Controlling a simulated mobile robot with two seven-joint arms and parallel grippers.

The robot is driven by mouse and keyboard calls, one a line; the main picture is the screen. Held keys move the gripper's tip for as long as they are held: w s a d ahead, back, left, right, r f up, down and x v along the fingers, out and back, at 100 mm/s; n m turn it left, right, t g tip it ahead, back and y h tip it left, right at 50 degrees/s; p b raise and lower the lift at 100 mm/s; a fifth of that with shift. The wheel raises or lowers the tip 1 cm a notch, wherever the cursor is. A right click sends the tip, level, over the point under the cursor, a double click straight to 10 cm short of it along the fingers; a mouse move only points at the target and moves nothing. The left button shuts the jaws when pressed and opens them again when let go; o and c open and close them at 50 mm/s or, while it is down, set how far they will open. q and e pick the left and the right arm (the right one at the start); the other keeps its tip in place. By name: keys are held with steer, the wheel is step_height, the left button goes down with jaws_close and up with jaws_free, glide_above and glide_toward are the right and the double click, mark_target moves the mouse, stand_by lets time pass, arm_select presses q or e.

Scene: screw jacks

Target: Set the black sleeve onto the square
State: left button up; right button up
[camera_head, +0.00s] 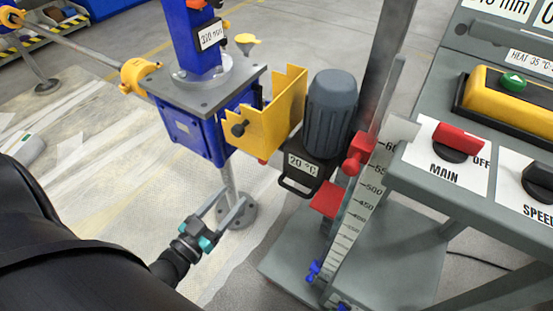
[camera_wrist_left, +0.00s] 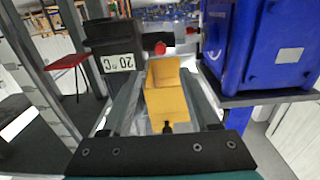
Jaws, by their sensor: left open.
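My left gripper (camera_head: 232,197) is open and empty, below the blue screw jack and the yellow guard in the head view. In the left wrist view its fingers (camera_wrist_left: 162,75) stand apart, with the yellow guard (camera_wrist_left: 168,100) showing between them. A small black round piece (camera_head: 238,130) sits at the near end of the yellow guard (camera_head: 285,105); it also shows in the wrist view (camera_wrist_left: 167,127). I cannot tell whether this is the black sleeve. No square can be made out for certain. My right gripper is not in view.
The blue screw jack (camera_head: 190,135) stands on a post, left of the grey motor (camera_head: 330,110). A scale (camera_head: 365,205) with red and blue pointers and a control panel (camera_head: 430,165) are to the right. Pale floor (camera_head: 110,150) lies open at the left.

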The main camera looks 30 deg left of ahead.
mark_target(261, 163)
arm_select(q)
steer(key=w+b, duration=0.1)
steer(key=w, duration=0.3)
steer(key=w+b, duration=0.1)
steer(key=w, duration=0.3)
steer(key=w+d+b, duration=0.1)
steer(key=w, duration=0.4)
steer(key=shift+w+f+b, duration=0.1)
steer(key=shift+b, duration=0.25)
steer(key=shift+w, duration=0.65)
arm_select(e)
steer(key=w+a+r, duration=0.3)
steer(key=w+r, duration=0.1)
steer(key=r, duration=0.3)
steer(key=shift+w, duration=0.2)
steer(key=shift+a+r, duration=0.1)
arm_select(q)
jaws_close()
